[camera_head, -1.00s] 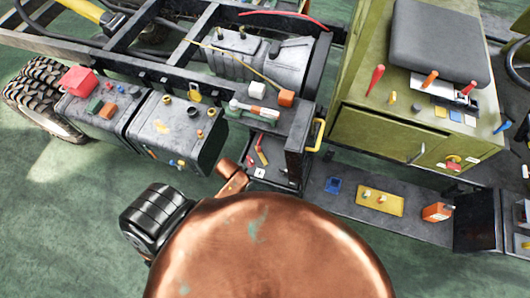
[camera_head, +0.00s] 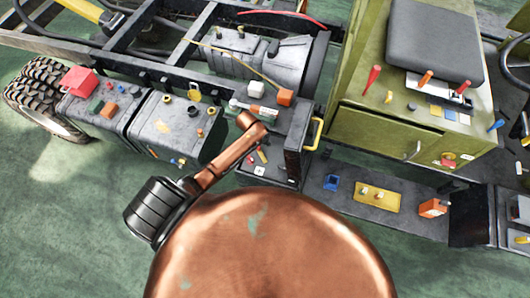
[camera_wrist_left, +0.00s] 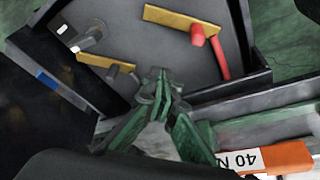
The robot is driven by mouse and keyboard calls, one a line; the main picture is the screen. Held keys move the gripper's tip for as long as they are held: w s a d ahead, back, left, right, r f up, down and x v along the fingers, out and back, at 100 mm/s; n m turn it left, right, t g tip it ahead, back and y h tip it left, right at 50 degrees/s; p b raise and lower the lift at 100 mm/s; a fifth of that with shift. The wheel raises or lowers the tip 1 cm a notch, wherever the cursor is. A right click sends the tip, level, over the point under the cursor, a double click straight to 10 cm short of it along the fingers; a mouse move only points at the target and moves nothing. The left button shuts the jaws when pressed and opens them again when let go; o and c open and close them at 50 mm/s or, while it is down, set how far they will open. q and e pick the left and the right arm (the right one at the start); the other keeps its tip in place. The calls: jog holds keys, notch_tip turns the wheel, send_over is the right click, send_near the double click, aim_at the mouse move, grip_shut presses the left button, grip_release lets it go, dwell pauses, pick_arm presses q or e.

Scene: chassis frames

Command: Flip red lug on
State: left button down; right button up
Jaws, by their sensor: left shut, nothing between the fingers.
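The red lug (camera_wrist_left: 216,52) is a red lever on a yellow bracket (camera_wrist_left: 178,20), inside a dark open-topped tray. It shows as a small red and yellow piece in the head view (camera_head: 259,150). A grey lever (camera_wrist_left: 90,38) by a second yellow bracket (camera_wrist_left: 104,62) sits to its left in the wrist view. My left gripper (camera_wrist_left: 163,78) has green fingers, shut and empty, over the tray's near edge. The fingertips appear apart from the red lug, left of and below it in the wrist view. In the head view my copper arm hides the gripper. My right gripper is not in view.
An orange block marked "40 N" (camera_wrist_left: 270,158) lies close to the gripper's right in the wrist view. The tray walls (camera_wrist_left: 225,98) stand close around the levers. A yellow handle (camera_head: 315,134) and grey tanks (camera_head: 178,128) flank the spot in the head view.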

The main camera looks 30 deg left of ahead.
aim_at(267, 154)
pick_arm(q)
jog(key=shift+f, duration=0.1)
jog(key=b+x, duration=0.2)
jog(key=x, duration=0.7)
jog(key=shift+w+d+f, duration=0.1)
jog(key=shift+f, duration=0.25)
jog(key=s, duration=0.1)
jog(key=s+a+p, duration=0.1)
jog(key=shift+s+a, duration=0.55)
jog(key=shift+s, duration=0.1)
